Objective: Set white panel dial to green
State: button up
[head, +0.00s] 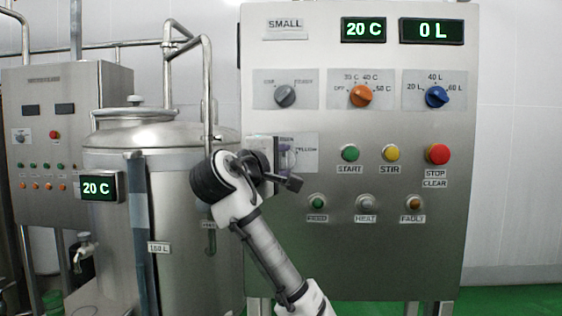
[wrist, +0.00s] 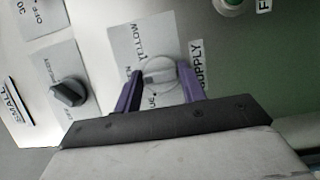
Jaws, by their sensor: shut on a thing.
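The white dial (wrist: 159,78) sits on its grey plate (wrist: 126,42) in the wrist view. The plate carries the printed word YELLOW, a partly covered word ending in N, and a word ending in UE; SUPPLY is beside it. My gripper (wrist: 160,70) has its two purple fingers on either side of the dial, shut on it. I cannot tell for sure which word the dial points to. In the head view the plate (head: 308,150) shows partly behind my wrist, and the dial is hidden.
The panel (head: 400,260) also carries a grey dial (head: 285,95), an orange dial (head: 361,95) and a blue dial (head: 437,97). START (head: 350,153), STIR (head: 390,153) and the red stop button (head: 438,154) are close on the right. A steel tank (head: 185,200) stands to the left.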

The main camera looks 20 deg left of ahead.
jog(key=shift+d+r, duration=0.1)
jog(key=shift+r, duration=0.05)
jog(key=o, duration=0.9)
jog(key=shift+w, duration=0.1)
jog(key=s+a+b, duration=0.1)
jog(key=s+b, duration=0.5)
jog(key=s, duration=0.7)
jog(key=shift+s+a, duration=0.35)
jog(key=shift+s, duration=0.05)
